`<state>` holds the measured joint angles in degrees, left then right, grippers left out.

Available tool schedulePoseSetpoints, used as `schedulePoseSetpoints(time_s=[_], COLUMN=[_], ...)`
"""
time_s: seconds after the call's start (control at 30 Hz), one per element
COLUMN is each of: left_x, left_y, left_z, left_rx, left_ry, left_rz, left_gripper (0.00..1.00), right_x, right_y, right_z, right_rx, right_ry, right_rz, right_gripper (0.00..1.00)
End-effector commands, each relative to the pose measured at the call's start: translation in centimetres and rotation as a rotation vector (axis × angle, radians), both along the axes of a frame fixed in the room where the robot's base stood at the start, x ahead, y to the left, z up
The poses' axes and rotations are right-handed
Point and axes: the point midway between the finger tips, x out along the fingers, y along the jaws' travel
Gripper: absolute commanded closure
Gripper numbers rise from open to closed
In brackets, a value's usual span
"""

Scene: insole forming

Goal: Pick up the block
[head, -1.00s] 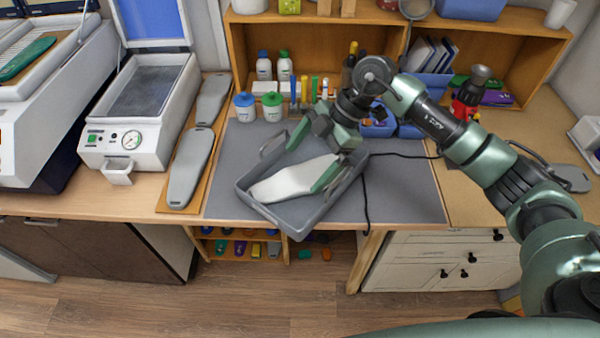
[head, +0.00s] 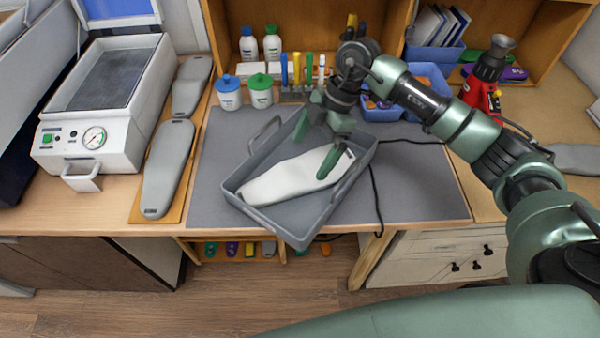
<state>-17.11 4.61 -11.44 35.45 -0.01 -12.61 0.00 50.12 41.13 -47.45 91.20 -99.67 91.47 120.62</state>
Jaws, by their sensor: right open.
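The block, a long white foot-shaped piece (head: 283,181), lies in a grey tray (head: 296,236) on the grey work mat. My right gripper (head: 317,146) is above the tray with its green fingers apart. One finger overlaps the right part of the block in the picture; the other is near the tray's back side. I cannot tell whether either finger touches the block. My left gripper is not in view.
The tray's front corner reaches the table's front edge. White jars (head: 229,97) and a row of upright tools (head: 297,72) stand behind it. Grey foot-shaped plates (head: 168,168) and a press with a gauge (head: 112,112) are at left. The mat's right part is mostly clear, crossed by a cable.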

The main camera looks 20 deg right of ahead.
Motion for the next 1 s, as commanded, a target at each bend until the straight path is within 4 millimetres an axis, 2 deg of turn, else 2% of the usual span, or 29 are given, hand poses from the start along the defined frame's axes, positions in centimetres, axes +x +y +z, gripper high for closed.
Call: schedulePoseSetpoints(time_s=[0.27,0.4,0.67,0.77,0.93,1.0], left_x=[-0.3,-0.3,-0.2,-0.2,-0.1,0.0], left_y=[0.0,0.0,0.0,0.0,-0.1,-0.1], left_z=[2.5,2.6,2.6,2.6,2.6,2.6], left_rx=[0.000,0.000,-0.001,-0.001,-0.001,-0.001], left_ry=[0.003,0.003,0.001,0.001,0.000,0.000], left_rz=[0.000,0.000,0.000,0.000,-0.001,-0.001], left_gripper=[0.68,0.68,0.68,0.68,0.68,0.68], right_x=[-0.4,-0.4,-0.3,-0.3,-0.3,-0.3], right_y=[1.5,2.1,2.2,2.2,2.2,2.2], right_z=[-3.2,-4.9,-5.4,-5.4,-5.4,-5.2], right_rx=[0.001,0.002,0.000,0.000,0.000,0.002], right_ry=[0.006,0.003,0.000,0.000,0.000,-0.002], right_rz=[0.001,0.000,0.001,0.001,0.001,0.000], right_gripper=[0.00,0.00,0.00,0.22,0.70,0.73])
